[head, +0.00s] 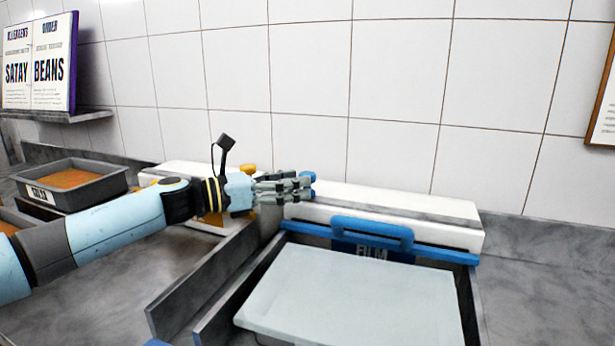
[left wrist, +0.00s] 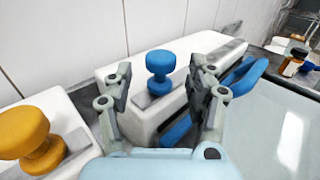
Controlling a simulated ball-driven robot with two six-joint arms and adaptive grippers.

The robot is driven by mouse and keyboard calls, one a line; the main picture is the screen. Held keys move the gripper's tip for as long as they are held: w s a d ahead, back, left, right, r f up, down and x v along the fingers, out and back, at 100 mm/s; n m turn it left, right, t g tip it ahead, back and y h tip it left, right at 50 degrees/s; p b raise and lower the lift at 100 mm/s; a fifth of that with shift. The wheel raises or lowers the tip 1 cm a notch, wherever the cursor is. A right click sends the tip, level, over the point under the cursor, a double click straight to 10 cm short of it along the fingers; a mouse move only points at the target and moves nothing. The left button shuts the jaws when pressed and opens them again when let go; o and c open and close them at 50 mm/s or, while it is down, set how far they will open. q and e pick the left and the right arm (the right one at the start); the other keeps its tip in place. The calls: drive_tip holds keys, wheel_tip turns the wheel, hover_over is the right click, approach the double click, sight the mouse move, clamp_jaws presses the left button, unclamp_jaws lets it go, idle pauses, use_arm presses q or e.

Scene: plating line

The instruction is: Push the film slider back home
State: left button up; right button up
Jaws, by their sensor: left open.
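The film dispenser (head: 400,208) is a long white box against the wall, with a grey slot along its top. The slider's blue knob (left wrist: 160,66) stands at the dispenser's left end; in the head view it is partly hidden behind my fingers. My left gripper (head: 300,186) is open at that end. In the left wrist view its two fingers stand on either side of the knob with gaps; I cannot tell whether the knob is fully between the fingertips. A blue bar with a raised handle (head: 371,230) runs along the dispenser's front, above a FILM label (head: 370,252). My right gripper is out of view.
A pale tray (head: 355,295) lies in front of the dispenser. A second white box with a yellow knob (left wrist: 30,130) stands left, close to my gripper. A grey divider (head: 200,285) runs between the bays. A grey salsa pan (head: 98,186) sits farther left.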

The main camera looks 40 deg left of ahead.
use_arm(q)
drive_tip(key=shift+p+x, duration=0.35)
drive_tip(key=shift+x, duration=1.4)
drive_tip(key=c, duration=1.2)
clamp_jaws()
